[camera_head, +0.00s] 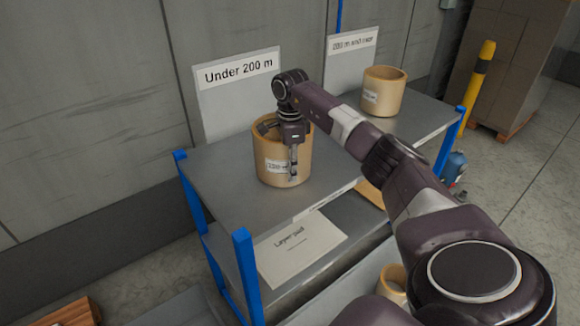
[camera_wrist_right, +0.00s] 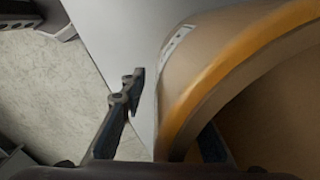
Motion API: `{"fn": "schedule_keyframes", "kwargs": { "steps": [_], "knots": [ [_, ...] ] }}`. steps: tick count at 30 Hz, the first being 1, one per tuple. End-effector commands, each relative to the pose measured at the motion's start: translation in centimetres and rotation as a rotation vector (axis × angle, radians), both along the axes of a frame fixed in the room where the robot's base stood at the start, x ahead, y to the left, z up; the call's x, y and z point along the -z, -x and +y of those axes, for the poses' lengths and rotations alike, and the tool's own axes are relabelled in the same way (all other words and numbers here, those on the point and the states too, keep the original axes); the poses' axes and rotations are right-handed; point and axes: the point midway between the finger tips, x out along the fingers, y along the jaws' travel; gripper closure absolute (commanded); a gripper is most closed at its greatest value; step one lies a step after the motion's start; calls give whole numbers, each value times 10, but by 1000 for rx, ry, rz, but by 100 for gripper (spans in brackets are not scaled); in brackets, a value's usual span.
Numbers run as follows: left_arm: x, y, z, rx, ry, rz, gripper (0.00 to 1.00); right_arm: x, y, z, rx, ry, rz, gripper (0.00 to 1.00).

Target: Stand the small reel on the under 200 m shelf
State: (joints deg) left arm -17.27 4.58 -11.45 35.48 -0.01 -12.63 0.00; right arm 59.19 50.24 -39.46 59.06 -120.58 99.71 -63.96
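A tan, hollow cylindrical reel (camera_head: 268,165) with a white label stands upright on the grey shelf (camera_head: 225,190) below the "Under 200 m" sign (camera_head: 237,77). My right gripper (camera_head: 287,152) reaches down over its rim. In the right wrist view, the reel's curved wall (camera_wrist_right: 215,65) passes between the fingers of the right gripper (camera_wrist_right: 165,112). One finger is outside the wall with a visible gap, and the other is on the inner side, partly hidden by the rim. The gripper looks open. My left gripper is not in view.
A second tan reel (camera_head: 383,92) stands to the right, by the other sign (camera_head: 351,48). Blue posts (camera_head: 247,272) mark the rack's corners. A lower shelf holds a sheet marked "Layer pad" (camera_head: 298,250). Another tan reel (camera_head: 393,283) is lower right. Boxes (camera_head: 520,55) stand behind a yellow post (camera_head: 478,82).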

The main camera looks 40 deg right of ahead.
Motion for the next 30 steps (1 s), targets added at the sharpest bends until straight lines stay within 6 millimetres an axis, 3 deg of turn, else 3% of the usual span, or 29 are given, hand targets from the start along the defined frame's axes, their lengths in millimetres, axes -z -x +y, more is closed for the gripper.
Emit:
{"fn": "schedule_keyframes", "kwargs": {
  "steps": [8, 21, 30],
  "knots": [
    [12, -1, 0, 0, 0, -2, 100, -20, -1, 0, 0, 0, -6, 71],
    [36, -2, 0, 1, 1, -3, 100, -102, 1, 1, 0, 0, -4, 71],
    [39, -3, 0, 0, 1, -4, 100, -121, 2, 1, 0, 0, 0, 71]
  ]
}}
